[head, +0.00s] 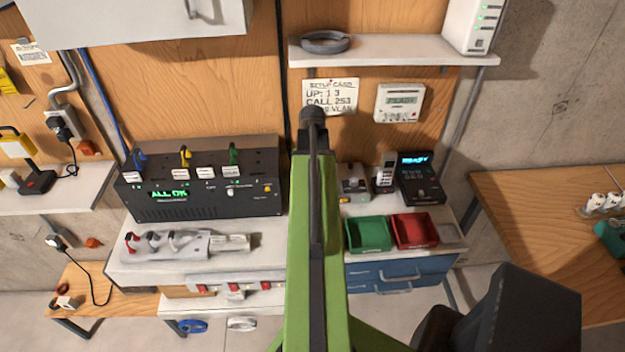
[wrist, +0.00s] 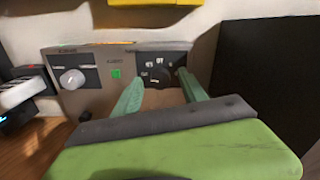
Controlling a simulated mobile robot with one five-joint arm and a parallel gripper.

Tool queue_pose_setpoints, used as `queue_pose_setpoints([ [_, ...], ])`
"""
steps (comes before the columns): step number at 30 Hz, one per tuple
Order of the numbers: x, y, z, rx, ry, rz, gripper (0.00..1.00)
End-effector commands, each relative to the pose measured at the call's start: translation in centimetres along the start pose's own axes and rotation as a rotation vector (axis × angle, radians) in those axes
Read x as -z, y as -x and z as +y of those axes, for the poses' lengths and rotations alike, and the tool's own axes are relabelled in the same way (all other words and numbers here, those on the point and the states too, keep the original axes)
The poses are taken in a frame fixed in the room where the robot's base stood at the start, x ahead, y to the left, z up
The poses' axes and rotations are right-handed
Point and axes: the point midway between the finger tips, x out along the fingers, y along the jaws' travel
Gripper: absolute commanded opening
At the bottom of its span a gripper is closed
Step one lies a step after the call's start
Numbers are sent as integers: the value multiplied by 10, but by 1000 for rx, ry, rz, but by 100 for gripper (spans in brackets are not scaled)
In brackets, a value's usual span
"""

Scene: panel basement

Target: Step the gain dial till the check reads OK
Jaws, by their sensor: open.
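In the wrist view a grey panel carries a small dark dial (wrist: 157,76) with tiny marks around it. My gripper (wrist: 159,77) is open, with one green finger on each side of the dial; I cannot tell whether they touch it. Labels are too blurred to read, so which is the gain dial is unclear. In the head view my arm hides the gripper and what it faces.
A black console (head: 150,211) at left shows green "ALL OK". A paper card (head: 330,96) and a white display box (head: 399,103) hang on the wall. A green bin (head: 368,233), a red bin (head: 415,230) and a black terminal (head: 420,184) stand right of my arm.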

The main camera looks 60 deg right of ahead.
Motion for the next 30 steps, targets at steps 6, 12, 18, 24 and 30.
queue_pose_setpoints([
  [6,0,32,0,0,0,0,50],
  [12,0,67,0,0,0,0,50],
  [18,0,75,0,0,0,0,50],
  [24,0,73,0,0,0,0,50],
  [30,0,73,0,0,-1,0,50],
])
